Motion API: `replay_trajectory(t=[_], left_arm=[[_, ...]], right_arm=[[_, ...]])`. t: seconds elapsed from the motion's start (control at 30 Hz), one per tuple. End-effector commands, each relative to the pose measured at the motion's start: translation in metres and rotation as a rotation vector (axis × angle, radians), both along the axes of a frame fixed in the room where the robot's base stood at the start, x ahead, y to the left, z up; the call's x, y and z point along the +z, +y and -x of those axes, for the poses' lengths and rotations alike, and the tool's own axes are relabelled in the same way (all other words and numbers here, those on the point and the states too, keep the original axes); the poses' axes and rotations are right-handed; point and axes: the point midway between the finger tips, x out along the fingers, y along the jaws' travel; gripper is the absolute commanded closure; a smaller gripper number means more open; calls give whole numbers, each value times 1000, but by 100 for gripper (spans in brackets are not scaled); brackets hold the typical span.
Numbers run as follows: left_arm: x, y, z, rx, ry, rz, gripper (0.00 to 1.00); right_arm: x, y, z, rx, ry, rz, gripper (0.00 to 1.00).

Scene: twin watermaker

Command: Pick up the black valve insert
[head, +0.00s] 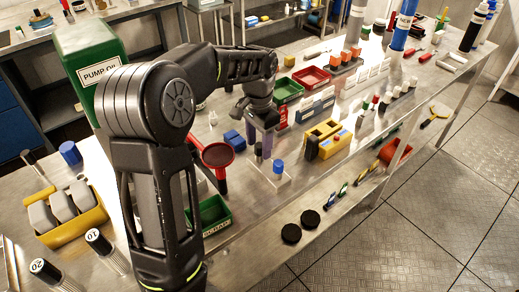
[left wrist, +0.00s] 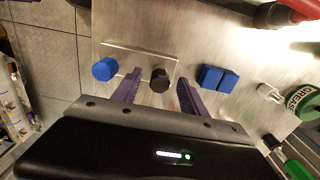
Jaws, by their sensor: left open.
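The black valve insert (left wrist: 160,79) stands on a small metal plate (left wrist: 135,57) in the left wrist view, beside a blue-topped insert (left wrist: 104,69). In the head view the black insert (head: 258,151) stands just left of the blue one (head: 278,167), partly hidden by my gripper. My left gripper (left wrist: 159,77) is open, with one purple finger on each side of the black insert. In the head view the left gripper (head: 266,142) points down over the plate. I cannot tell whether a finger touches the insert. My right gripper is not in view.
Blue blocks (left wrist: 218,78) lie close to the right finger. A yellow holder (head: 327,139), a red funnel (head: 217,155) and a green scrap tray (head: 212,214) stand around the plate.

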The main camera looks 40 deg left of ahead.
Motion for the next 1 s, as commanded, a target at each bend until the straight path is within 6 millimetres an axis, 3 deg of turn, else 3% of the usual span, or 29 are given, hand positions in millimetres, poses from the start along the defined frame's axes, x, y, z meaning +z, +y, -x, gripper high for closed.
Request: replay_trajectory(t=[0.13,0.73,1.0], left_arm=[[0,0,0,0,0,0,50],[0,0,0,0,0,0,99],[0,0,0,0,0,0,100]], right_arm=[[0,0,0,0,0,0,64],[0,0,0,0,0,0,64],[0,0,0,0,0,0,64]])
